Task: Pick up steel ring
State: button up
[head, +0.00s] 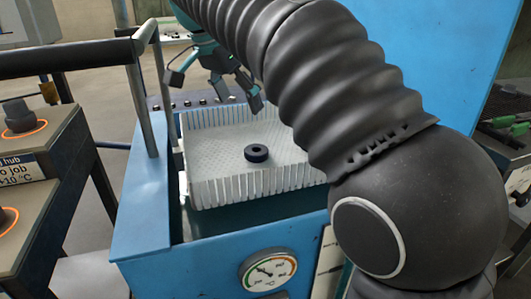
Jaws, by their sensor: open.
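The steel ring (256,153) is a small, dark, thick ring with a hole in its middle. It lies flat on the floor of a pale, slotted-wall basket (215,190) in the head view. My gripper (215,93) is open and empty, at the back left of the basket and above it. Its dark fingers are spread and point down. It is apart from the ring, which sits in front of it and to the right. My arm hides the right part of the basket.
The basket sits in a blue machine (143,200) with a round dial gauge (267,270) on its front. A grey rail post (150,100) stands left of the basket. A bench with dark parts (20,118) is at the far left. A blue panel (440,50) rises behind my arm.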

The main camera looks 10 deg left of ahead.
jog(key=b, duration=0.2)
send_over(255, 147)
jog(key=s, duration=0.2)
notch_tip(255, 147, down, 8)
jog(key=shift+s+a+r, duration=0.1)
jog(key=shift+a+r, duration=0.05)
jog(key=shift+r, duration=0.1)
jog(key=shift+s+a+f+x, duration=0.1)
jog(key=shift+s+x, duration=0.05)
jog(key=shift+x, duration=0.75)
jog(key=shift+s+a+f+x, duration=0.1)
jog(key=shift+s+x, duration=0.05)
jog(key=shift+x, duration=0.7)
jog(key=shift+s+a+f+x, duration=0.1)
jog(key=shift+s+x, duration=0.05)
jog(key=shift+x, duration=0.75)
jog(key=shift+r, duration=0.1)
jog(key=c, duration=1.6)
